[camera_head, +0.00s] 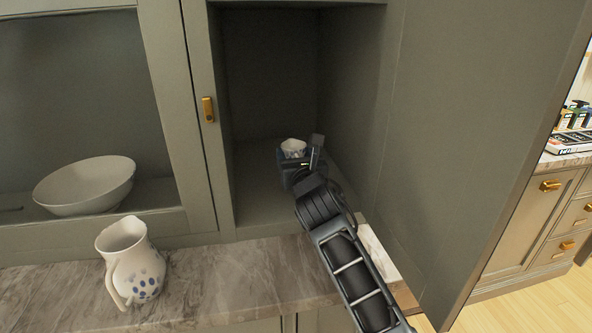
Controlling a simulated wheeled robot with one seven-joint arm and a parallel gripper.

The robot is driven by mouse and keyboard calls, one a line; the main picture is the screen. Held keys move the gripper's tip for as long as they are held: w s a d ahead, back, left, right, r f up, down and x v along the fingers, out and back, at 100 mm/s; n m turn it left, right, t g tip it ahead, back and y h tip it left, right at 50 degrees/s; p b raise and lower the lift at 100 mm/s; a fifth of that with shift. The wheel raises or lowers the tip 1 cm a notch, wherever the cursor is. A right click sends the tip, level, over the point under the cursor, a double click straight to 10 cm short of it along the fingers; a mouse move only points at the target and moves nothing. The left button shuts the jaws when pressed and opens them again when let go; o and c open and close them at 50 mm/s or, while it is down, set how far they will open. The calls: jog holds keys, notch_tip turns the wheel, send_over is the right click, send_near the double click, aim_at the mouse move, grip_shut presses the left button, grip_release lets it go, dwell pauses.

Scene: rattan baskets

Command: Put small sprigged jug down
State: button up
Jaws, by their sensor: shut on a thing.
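The small sprigged jug (293,146) is a small white vessel. Only its upper part and rim show, inside the open cabinet compartment near the compartment floor. My gripper (302,163) reaches into the compartment from the lower right and is shut on the jug. The fingers and wrist hide the jug's lower part, so I cannot tell whether it touches the shelf. The shelf floor (255,200) shows bare to the left of my gripper.
A larger white jug with blue spots (140,268) stands on the marble counter (225,283) at left. A white bowl (88,186) sits in the left cabinet section. The compartment's right wall (352,110) is close to my gripper. A cabinet with drawers (550,215) stands at far right.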

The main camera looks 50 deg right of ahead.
jog(key=shift+d+f, duration=0.1)
jog(key=shift+f, duration=1.75)
jog(key=shift+f+b, duration=0.1)
jog(key=shift+b, duration=0.2)
jog(key=o, duration=1.2)
jog(key=v, duration=1.2)
jog(key=shift+b, duration=0.35)
